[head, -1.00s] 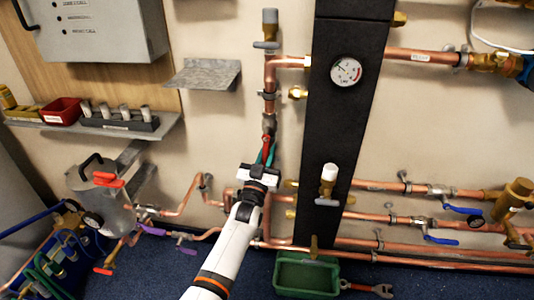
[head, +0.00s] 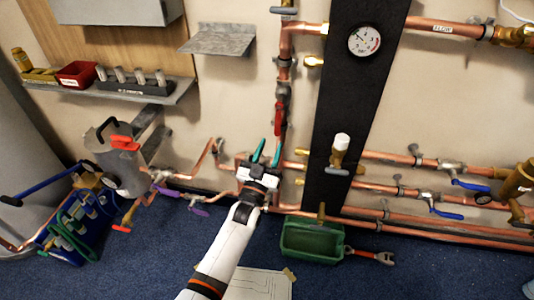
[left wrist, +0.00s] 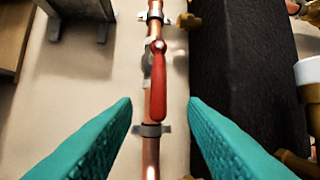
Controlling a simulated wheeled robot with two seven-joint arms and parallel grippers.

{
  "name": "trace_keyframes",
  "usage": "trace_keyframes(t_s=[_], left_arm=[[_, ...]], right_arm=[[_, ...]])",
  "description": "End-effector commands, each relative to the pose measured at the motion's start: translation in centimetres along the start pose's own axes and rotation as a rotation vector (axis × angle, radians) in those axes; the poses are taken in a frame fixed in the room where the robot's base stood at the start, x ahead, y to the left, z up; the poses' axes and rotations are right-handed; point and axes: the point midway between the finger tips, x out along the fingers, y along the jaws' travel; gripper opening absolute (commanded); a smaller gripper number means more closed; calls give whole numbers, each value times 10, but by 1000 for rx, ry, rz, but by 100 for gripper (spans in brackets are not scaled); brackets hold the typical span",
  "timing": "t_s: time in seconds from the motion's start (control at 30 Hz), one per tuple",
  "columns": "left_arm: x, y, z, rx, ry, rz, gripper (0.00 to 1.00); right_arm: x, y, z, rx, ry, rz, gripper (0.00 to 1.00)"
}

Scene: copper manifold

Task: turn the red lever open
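The red lever (head: 280,118) sits on the vertical copper pipe (head: 284,72) left of the black panel. In the left wrist view the red lever (left wrist: 158,82) lies along the pipe, its handle pointing down the picture from a round pivot. My left gripper (head: 265,152) is below the lever in the head view, with its teal fingers apart and nothing between them. In the left wrist view the fingers (left wrist: 160,125) stand on either side of the pipe and lever, nearer the camera, not touching the lever. My right gripper is not in view.
The black panel (head: 350,110) with a gauge (head: 364,40) stands right of the pipe. A grey shelf (head: 220,40) is at upper left. Horizontal copper pipes with blue levers (head: 470,184) run at right. A green bin (head: 312,240) and a wrench (head: 372,256) are on the floor.

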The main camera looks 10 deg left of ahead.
Motion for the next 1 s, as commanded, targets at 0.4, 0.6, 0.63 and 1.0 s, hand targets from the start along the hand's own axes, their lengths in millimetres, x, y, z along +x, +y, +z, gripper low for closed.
trace_keyframes(t_s=[0.4,0.6,0.63,1.0], left_arm=[[-24,0,0,-1,-1,0,39],[-24,0,0,-1,-1,0,39],[-24,0,0,0,0,0,39],[-64,16,-24,17,279,29,39]], right_arm=[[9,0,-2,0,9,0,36],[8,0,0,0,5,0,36],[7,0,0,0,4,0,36],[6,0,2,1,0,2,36]])
